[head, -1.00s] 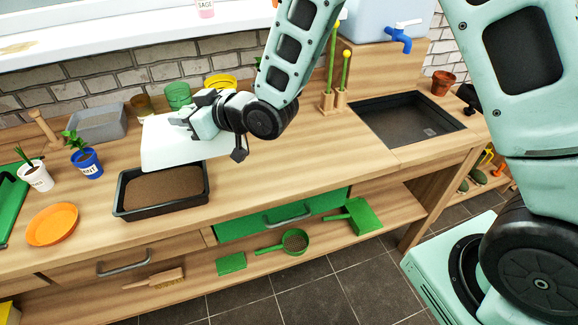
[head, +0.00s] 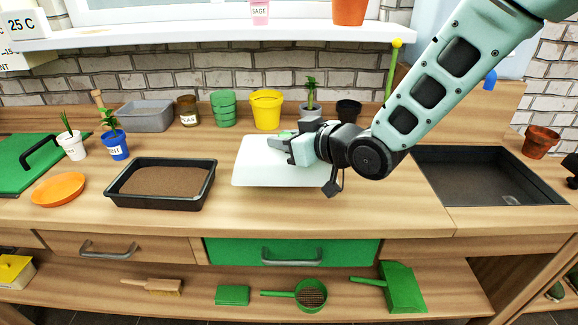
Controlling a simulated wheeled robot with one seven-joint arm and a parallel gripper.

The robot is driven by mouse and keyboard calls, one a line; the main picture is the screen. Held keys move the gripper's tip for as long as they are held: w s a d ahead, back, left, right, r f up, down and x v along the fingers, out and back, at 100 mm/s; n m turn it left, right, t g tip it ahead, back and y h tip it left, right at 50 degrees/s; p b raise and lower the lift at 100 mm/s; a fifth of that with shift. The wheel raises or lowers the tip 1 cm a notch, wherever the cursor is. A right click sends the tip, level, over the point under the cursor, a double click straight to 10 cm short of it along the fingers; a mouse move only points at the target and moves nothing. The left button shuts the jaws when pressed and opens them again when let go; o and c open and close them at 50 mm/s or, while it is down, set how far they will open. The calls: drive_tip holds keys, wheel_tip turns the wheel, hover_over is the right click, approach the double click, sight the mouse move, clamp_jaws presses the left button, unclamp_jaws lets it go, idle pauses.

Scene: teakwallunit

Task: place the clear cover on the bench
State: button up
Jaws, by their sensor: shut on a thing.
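The clear cover (head: 262,174) shows as a pale, whitish, box-like lid over the middle of the bench (head: 400,212). My gripper (head: 283,147) is shut on the cover at its top. The gripper's fingers partly hide the top of the cover. I cannot tell whether the cover's lower edge touches the bench top or hangs just above it. A black tray of soil (head: 160,187) stands on the bench to the left of the cover, apart from it in the picture.
A dark sink (head: 485,175) is at the right. An orange saucer (head: 58,189) lies at the left. Bench between cover and sink is clear.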

sight(320, 167)
drive_tip(key=shift+f, duration=2.45)
drive_tip(key=shift+f, duration=0.1)
drive_tip(key=shift+f+b, duration=0.15)
drive_tip(key=shift+b, duration=0.15)
drive_tip(key=o, duration=1)
drive_tip(key=shift+r, duration=0.2)
drive_tip(key=shift+r+p, duration=0.15)
drive_tip(key=shift+p, duration=0.2)
drive_tip(key=b+v, duration=0.2)
drive_tip(key=v, duration=0.8)
drive_tip(key=shift+f, duration=0.2)
drive_tip(key=b+v, duration=0.2)
drive_tip(key=b, duration=0.1)
drive_tip(key=shift+r, duration=0.15)
